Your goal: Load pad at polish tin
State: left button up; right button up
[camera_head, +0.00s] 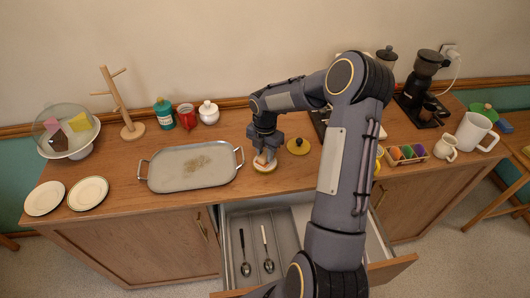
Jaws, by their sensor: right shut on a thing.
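My right gripper (265,155) points down over the wooden counter, just right of the metal tray. It is shut on a small pale pad (262,160), mostly hidden by the fingers. The pad is at a small round yellowish tin (264,169) directly below; I cannot tell whether it touches the contents. A round gold disc with a dark centre (298,146), perhaps the tin's lid, lies just to the right. The two-handled silver tray (170,177) has a brownish dull patch (198,163) near its middle. My left gripper is not in view.
An open drawer (228,235) with two spoons juts out below.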

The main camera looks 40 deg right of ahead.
aim_at(265, 154)
notch_tip(265, 154, up, 3)
jog(key=shift+f+p, duration=0.2)
jog(key=shift+p, duration=0.85)
jog(key=shift+r+p, duration=0.35)
jog(key=shift+r, duration=1.8)
